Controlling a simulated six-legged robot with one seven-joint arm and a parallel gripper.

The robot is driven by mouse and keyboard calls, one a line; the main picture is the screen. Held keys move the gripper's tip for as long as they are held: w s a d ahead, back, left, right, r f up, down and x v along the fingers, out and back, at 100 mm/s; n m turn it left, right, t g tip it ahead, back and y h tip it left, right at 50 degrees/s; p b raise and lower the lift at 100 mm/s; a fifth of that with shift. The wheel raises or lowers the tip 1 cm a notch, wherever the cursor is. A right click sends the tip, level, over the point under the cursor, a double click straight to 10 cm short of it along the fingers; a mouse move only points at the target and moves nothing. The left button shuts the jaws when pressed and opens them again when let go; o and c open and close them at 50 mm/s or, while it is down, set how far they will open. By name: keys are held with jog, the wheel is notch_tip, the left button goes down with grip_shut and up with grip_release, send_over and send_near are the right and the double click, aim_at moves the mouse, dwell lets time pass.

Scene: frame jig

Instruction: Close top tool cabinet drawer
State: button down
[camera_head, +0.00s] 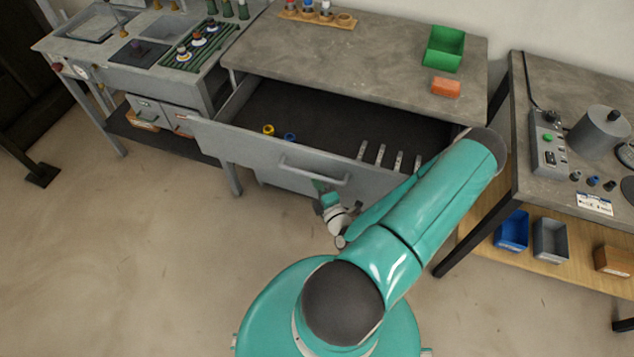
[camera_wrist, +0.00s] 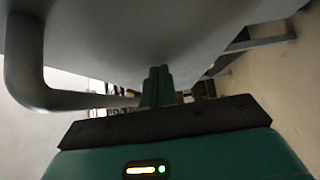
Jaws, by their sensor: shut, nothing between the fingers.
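The top drawer (camera_head: 268,161) of the grey tool cabinet (camera_head: 350,52) is pulled far out. Inside it lie a yellow ring, a blue ring and several small metal pieces. A bar handle (camera_head: 315,172) is on the drawer's front. My gripper (camera_head: 320,186) is low in front of the drawer front, just below the handle. In the wrist view, the gripper fingers (camera_wrist: 157,86) are together with nothing between them, close under the grey drawer front, and the handle (camera_wrist: 28,65) curves past on the left. The picture does not settle whether the fingers touch the front.
A green bin (camera_head: 444,50) and an orange block (camera_head: 446,87) sit on the cabinet top. A workbench (camera_head: 590,120) stands close on the right, with bins on its lower shelf. Another bench (camera_head: 125,60) stands on the left. The floor at front left is clear.

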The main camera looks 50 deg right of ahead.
send_over(341, 137)
jog(key=shift+a, duration=0.15)
jog(key=shift+w+d+r, duration=0.1)
jog(key=shift+d, duration=0.3)
